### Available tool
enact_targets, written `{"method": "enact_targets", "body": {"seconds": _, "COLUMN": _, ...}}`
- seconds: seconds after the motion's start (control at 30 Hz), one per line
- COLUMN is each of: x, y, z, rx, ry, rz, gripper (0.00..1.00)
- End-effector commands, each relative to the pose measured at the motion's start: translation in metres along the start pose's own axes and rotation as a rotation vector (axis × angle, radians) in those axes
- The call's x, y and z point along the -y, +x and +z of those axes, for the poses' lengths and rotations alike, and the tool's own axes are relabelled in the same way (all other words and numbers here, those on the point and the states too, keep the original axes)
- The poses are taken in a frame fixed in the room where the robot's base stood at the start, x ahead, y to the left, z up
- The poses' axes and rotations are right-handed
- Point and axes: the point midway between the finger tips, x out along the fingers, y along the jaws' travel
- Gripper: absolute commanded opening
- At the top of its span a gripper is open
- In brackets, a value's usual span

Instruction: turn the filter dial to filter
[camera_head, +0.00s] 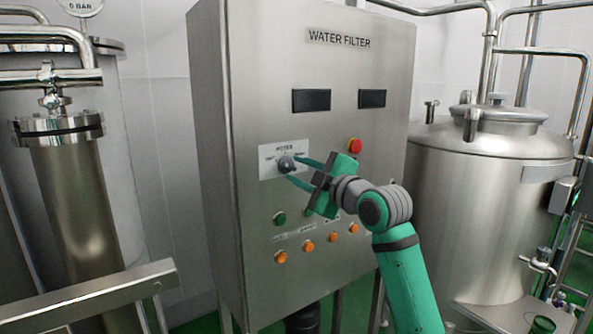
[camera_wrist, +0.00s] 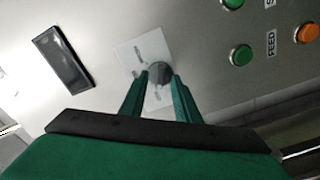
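The filter dial (camera_head: 287,164) is a dark grey round knob on a white label plate (camera_head: 268,168), on the front of the steel water filter cabinet. The plate's small words are too blurred to read surely, and I cannot tell which mark the dial points to. My gripper (camera_head: 292,168) is in front of the dial, with its two green fingers apart, one above and one below it. In the wrist view the dial (camera_wrist: 160,72) shows between the fingertips (camera_wrist: 160,76). I cannot tell whether the fingers touch it.
Green and orange buttons (camera_head: 281,257) sit below. Two dark displays (camera_head: 311,100) are above. A steel tank (camera_head: 470,200) stands at the right, and a pipe rig with a rail (camera_head: 95,297) at the left.

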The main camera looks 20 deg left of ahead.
Motion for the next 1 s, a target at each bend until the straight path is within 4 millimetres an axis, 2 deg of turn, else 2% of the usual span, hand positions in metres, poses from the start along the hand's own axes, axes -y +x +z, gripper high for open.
{"method": "enact_targets", "body": {"seconds": 0.2, "x": 0.002, "y": 0.016, "z": -0.005, "rx": -0.008, "ry": -0.001, "rz": -0.003, "gripper": 0.29}}
{"method": "enact_targets", "body": {"seconds": 0.47, "x": 0.001, "y": 0.015, "z": -0.003, "rx": -0.004, "ry": -0.001, "rz": -0.001, "gripper": 0.29}}
{"method": "enact_targets", "body": {"seconds": 0.5, "x": 0.000, "y": 0.014, "z": -0.002, "rx": -0.003, "ry": -0.001, "rz": 0.000, "gripper": 0.19}}
{"method": "enact_targets", "body": {"seconds": 0.6, "x": 0.000, "y": 0.013, "z": -0.001, "rx": -0.001, "ry": -0.001, "rz": 0.001, "gripper": 0.00}}
{"method": "enact_targets", "body": {"seconds": 1.0, "x": 0.000, "y": 0.012, "z": 0.002, "rx": 0.003, "ry": 0.041, "rz": -0.001, "gripper": 0.00}}
